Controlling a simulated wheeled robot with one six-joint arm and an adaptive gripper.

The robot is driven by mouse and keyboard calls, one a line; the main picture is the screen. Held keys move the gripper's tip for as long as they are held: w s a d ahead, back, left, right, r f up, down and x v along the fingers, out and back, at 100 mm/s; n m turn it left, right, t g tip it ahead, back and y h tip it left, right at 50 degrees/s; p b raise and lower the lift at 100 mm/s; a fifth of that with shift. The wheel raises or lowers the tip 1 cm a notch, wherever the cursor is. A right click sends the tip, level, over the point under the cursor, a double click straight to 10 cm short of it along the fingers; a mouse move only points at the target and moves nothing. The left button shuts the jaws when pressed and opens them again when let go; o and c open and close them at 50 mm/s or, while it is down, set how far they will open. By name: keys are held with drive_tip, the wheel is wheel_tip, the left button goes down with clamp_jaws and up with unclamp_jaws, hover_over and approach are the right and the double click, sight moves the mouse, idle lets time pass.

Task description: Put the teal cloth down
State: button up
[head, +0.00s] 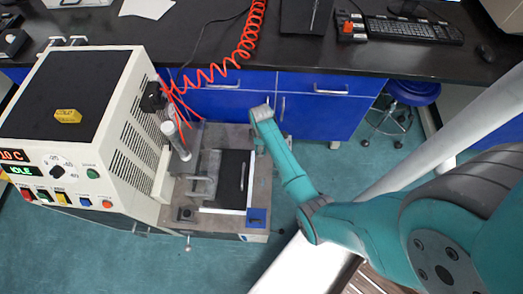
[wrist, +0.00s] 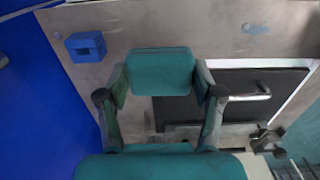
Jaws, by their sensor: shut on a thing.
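The teal cloth (wrist: 162,73) shows in the wrist view as a rounded teal block between the two fingers of my gripper (wrist: 161,92). My gripper is shut on it. It hangs over the grey metal platform (wrist: 215,35), near the black plate (wrist: 185,112) with its metal handle (wrist: 250,97). I cannot tell whether the cloth touches the surface below. In the head view, my teal arm reaches in from the right to the platform's upper right corner; the cloth cannot be told apart from the teal arm there.
The cream rheometer (head: 85,125) with lit displays stands left of the platform (head: 185,190). A blue block (wrist: 85,46) sits on the platform by the blue side in the wrist view. A red coiled cable (head: 235,58) hangs near the black bench (head: 195,45) and blue cabinets (head: 318,108).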

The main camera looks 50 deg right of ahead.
drive_tip(key=shift+f, duration=2.7)
drive_tip(key=o, duration=1.3)
drive_tip(key=shift+f, duration=0.1)
wheel_tip(320, 180, up, 12)
drive_tip(key=shift+r, duration=0.1)
